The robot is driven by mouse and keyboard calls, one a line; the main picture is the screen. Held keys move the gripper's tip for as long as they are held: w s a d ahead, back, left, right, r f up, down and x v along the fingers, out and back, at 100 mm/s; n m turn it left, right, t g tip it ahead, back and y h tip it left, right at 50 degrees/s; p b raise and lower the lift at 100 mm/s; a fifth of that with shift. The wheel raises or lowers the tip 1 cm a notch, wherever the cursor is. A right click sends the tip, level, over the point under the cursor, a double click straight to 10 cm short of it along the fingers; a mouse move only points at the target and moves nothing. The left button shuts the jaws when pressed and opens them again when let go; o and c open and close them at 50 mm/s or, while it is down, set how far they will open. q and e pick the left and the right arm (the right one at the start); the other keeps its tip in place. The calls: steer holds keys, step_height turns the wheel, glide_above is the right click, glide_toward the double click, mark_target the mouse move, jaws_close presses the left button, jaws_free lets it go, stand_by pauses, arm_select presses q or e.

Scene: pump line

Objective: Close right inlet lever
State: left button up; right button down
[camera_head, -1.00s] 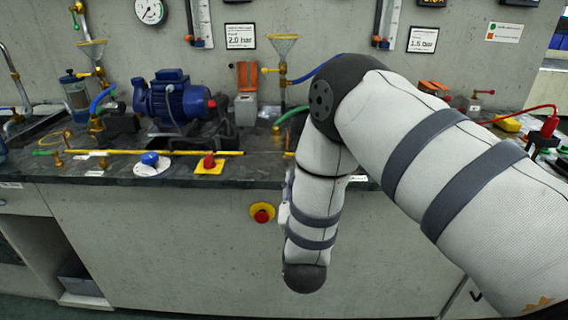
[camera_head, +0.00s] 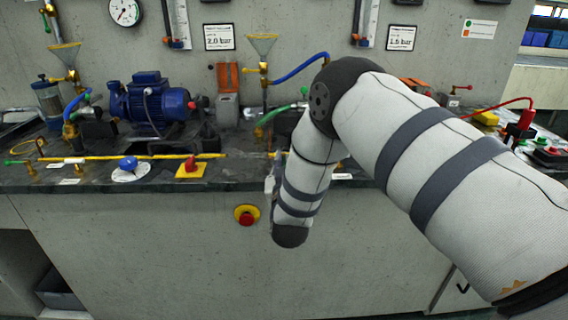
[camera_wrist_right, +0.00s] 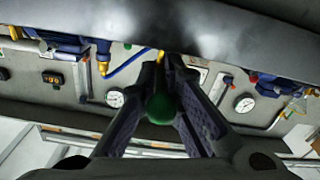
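The right wrist view shows my right gripper (camera_wrist_right: 168,70) with a round green knob (camera_wrist_right: 161,108) between its dark fingers. The fingers are close together and seem to press on the knob from both sides. I take the knob for the lever's handle; the rest of the lever is hidden. In the head view my right arm bends down in front of the bench edge and hides most of this gripper and that stretch of pipe. A similar green-handled lever (camera_head: 14,162) is at the far left of the yellow pipe (camera_head: 130,157). My left gripper is not in view.
A blue pump (camera_head: 150,103), a blue knob (camera_head: 128,163) and a red knob on a yellow plate (camera_head: 191,168) stand on the dark bench. A red stop button (camera_head: 246,215) is on the front panel. Funnels and hoses rise behind. Floor in front looks clear.

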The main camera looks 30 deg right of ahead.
steer(key=shift+a+f, duration=0.1)
steer(key=m+g+h, duration=0.1)
steer(key=m+g+h+b, duration=0.1)
steer(key=m+g+h, duration=0.1)
steer(key=shift+w+a+f+h+b, duration=0.3)
steer(key=shift+a+h, duration=0.05)
steer(key=shift+h, duration=0.05)
steer(key=m+g+h+b, duration=0.1)
steer(key=m+g, duration=0.1)
steer(key=shift+w+a+g+h+b, duration=0.2)
steer(key=shift+g+h+b, duration=0.1)
steer(key=shift+h+b, duration=0.1)
steer(key=shift+w+a+r+m+g+h+b, duration=0.1)
steer(key=shift+w+m+g+h+b, duration=0.1)
steer(key=shift+m+g+h+b, duration=0.9)
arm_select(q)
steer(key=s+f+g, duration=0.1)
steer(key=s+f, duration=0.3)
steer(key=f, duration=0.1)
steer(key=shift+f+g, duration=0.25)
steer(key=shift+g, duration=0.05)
arm_select(e)
steer(key=shift+g+y, duration=0.3)
steer(key=shift+g, duration=0.2)
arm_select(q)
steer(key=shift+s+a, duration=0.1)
arm_select(e)
steer(key=shift+r, duration=0.15)
